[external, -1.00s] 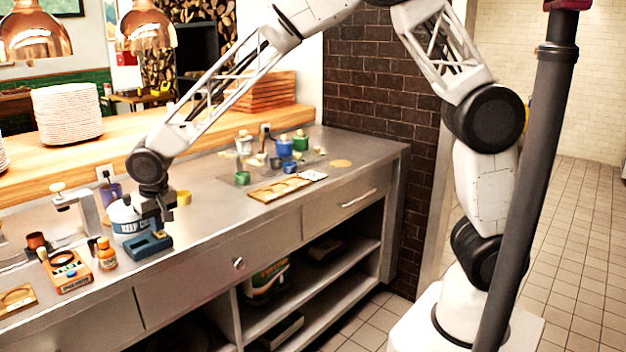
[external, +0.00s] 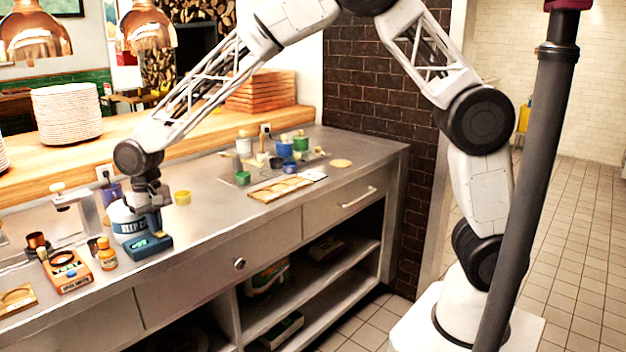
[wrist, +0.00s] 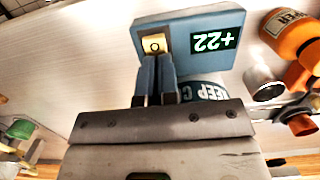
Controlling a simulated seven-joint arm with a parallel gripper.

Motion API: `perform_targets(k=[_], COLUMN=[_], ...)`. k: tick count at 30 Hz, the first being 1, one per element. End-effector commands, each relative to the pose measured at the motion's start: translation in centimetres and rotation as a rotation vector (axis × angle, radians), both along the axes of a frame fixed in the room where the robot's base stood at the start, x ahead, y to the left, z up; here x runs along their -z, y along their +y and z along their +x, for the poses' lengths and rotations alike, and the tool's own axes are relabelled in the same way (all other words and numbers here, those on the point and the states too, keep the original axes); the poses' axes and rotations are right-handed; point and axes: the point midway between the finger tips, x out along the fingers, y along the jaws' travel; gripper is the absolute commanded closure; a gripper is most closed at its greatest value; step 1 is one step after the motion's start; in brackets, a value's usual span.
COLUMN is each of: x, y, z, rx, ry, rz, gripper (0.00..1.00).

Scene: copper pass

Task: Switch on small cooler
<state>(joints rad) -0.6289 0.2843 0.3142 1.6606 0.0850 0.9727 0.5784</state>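A blue box (external: 148,246) with a lit green display reading +22 sits near the counter's front edge; it also shows in the wrist view (wrist: 222,22). A small yellow switch plate marked with a dark ring (wrist: 154,46) is on its face. Beside it stands a round white tub (external: 124,222) with a blue "KEEP C..." label, partly hidden by my gripper. My gripper (wrist: 156,62) points at the yellow plate with its two fingers together, nothing visible between them. Its tips are at the plate's edge; I cannot tell whether they touch.
An orange box (external: 66,272) and an orange bottle (external: 106,254) stand to the left of the blue box. Blue and green containers (external: 284,150) stand farther right. The counter (external: 215,225) between is mostly clear.

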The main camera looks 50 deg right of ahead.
Motion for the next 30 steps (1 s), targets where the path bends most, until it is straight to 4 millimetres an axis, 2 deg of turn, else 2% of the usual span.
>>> perform_targets(k=[1,11,30], x=[1.4,1.8,1.6], y=[-0.4,-0.5,-0.2], z=[-0.2,-0.5,-2.3], rx=[0.001,0.0,-0.003], ry=[0.023,0.023,0.028], rz=[-0.011,-0.015,-0.016], gripper=[1.0,1.0,1.0])
